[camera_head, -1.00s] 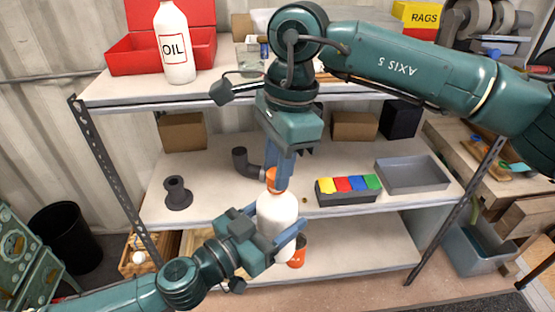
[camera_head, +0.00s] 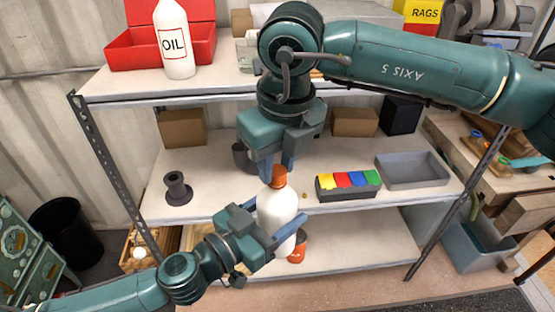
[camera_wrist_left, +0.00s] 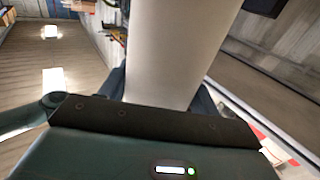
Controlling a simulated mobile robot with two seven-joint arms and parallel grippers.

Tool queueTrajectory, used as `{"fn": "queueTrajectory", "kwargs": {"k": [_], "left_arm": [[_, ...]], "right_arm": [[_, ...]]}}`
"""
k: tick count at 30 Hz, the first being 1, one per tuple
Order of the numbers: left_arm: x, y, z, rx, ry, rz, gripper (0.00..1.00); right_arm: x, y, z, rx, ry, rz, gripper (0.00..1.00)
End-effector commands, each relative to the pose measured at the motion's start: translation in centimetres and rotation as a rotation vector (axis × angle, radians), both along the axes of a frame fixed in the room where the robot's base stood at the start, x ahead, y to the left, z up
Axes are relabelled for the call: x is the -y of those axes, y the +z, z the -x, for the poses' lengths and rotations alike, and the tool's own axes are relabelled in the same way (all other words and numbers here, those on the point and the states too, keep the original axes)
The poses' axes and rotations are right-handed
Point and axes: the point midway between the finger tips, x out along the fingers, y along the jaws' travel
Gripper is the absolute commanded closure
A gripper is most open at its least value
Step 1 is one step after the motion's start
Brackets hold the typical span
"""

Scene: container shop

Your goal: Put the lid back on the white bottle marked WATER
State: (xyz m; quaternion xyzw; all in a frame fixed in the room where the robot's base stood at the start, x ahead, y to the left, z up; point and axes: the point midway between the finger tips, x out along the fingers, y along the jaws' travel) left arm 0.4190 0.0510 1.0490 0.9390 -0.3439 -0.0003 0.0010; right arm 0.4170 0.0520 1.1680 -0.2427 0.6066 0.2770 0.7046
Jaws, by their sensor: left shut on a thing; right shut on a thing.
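The white bottle (camera_head: 276,215) is upright in front of the middle shelf in the head view; no WATER marking shows on its visible side. My left gripper (camera_head: 277,224) is shut around its body, and the left wrist view shows the bottle's pale wall (camera_wrist_left: 178,50) close up. The orange lid (camera_head: 274,177) is at the bottle's mouth, in line with it. My right gripper (camera_head: 277,167) points down from above and is shut on the lid. The lid appears to touch the neck; whether it is threaded on I cannot tell.
A bottle marked OIL (camera_head: 174,42) stands on the upper shelf (camera_head: 120,90). The middle shelf holds a dark flanged spool (camera_head: 177,190), a box of coloured blocks (camera_head: 347,193) and a grey tray (camera_head: 412,172). An orange can (camera_head: 298,247) is behind the bottle, lower down.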

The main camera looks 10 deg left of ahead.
Motion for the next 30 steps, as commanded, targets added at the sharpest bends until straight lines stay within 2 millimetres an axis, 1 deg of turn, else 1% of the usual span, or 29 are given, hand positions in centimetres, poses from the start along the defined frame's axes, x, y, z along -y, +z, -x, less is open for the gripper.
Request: {"fn": "queueTrajectory", "kwargs": {"k": [1,14,24,27,30], "left_arm": [[0.00,0.01,0.00,0.001,0.000,-0.001,1.00],[0.00,0.00,0.00,0.001,0.000,-0.001,1.00],[0.00,0.00,0.00,0.001,0.000,-0.001,1.00],[0.00,0.00,0.00,0.001,0.000,-0.001,1.00],[0.01,0.00,0.01,0.001,0.000,-0.001,1.00]], "right_arm": [[-0.05,0.04,0.02,0.003,-0.097,0.001,0.97],[-0.18,0.00,0.00,0.006,-1.039,-0.003,0.97],[-0.24,-0.06,-0.08,0.009,-1.837,-0.005,0.97],[-0.26,-0.06,-0.10,0.008,-2.052,-0.006,0.97],[-0.23,-0.10,-0.12,0.009,-2.213,-0.007,0.97]]}}
